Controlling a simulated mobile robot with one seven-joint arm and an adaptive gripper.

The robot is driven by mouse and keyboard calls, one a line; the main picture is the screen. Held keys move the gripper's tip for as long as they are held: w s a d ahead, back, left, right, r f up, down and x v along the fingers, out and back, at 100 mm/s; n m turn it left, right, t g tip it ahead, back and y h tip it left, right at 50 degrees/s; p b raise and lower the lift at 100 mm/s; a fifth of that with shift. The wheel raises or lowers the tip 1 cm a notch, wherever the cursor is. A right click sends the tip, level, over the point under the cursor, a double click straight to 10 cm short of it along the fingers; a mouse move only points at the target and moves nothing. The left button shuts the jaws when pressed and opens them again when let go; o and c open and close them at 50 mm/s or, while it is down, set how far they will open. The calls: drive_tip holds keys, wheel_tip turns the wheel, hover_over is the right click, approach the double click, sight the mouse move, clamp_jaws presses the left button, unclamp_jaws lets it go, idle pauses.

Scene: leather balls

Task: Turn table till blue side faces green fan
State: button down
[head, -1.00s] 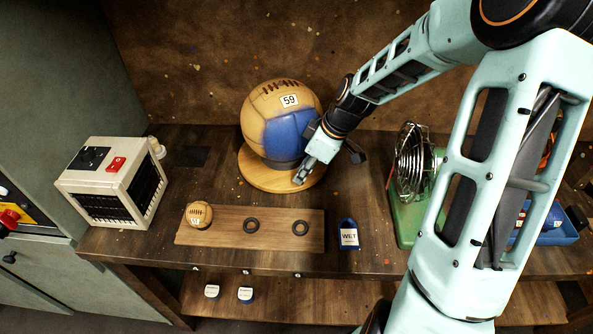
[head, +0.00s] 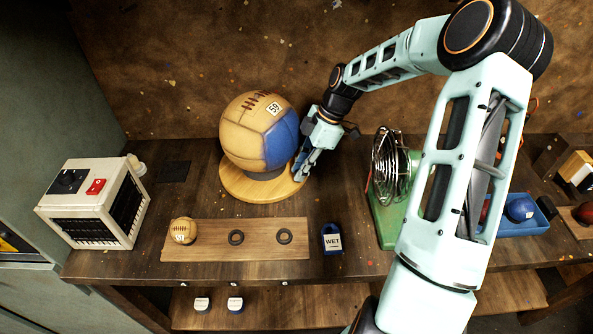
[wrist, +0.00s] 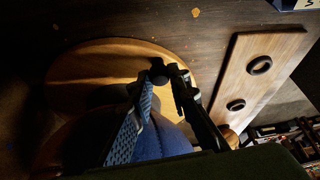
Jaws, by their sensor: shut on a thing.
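A large tan leather ball (head: 245,135) with laces, a "59" label and a blue panel (head: 282,143) rests on a round wooden turntable (head: 240,188). The blue panel faces right. The green-based fan (head: 388,172) with a wire cage stands farther right, apart from the turntable. My gripper (head: 300,174) is low at the turntable's right edge, beside the ball. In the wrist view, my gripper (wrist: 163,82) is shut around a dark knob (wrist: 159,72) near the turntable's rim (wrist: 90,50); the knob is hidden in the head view.
A wooden strip (head: 205,240) with a small ball (head: 183,231) and two dark rings lies in front. A blue "WET" bottle (head: 332,239) stands to its right. A cream box (head: 95,203) is at the left. A blue tray (head: 522,222) is at the right.

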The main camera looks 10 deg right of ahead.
drive_tip(key=shift+w+d+n+g, duration=0.35)
drive_tip(key=shift+w+d+n, duration=0.2)
drive_tip(key=shift+w+n, duration=0.3)
drive_tip(key=shift+w+d+n+g, duration=0.35)
drive_tip(key=shift+w+d+n, duration=0.15)
drive_tip(key=shift+w+n, duration=0.3)
drive_tip(key=shift+w+d+n+g+h, duration=0.2)
drive_tip(key=shift+w+d+n+g, duration=0.05)
drive_tip(key=shift+w+n, duration=0.5)
drive_tip(key=shift+w+d+n+g+h, duration=0.2)
drive_tip(key=shift+w+d+n+g, duration=0.05)
drive_tip(key=shift+w+n, duration=0.4)
drive_tip(key=c, duration=1.8)
unclamp_jaws()
drive_tip(key=v, duration=0.7)
drive_tip(key=shift+w+d+r, duration=0.1)
drive_tip(key=shift+r, duration=0.1)
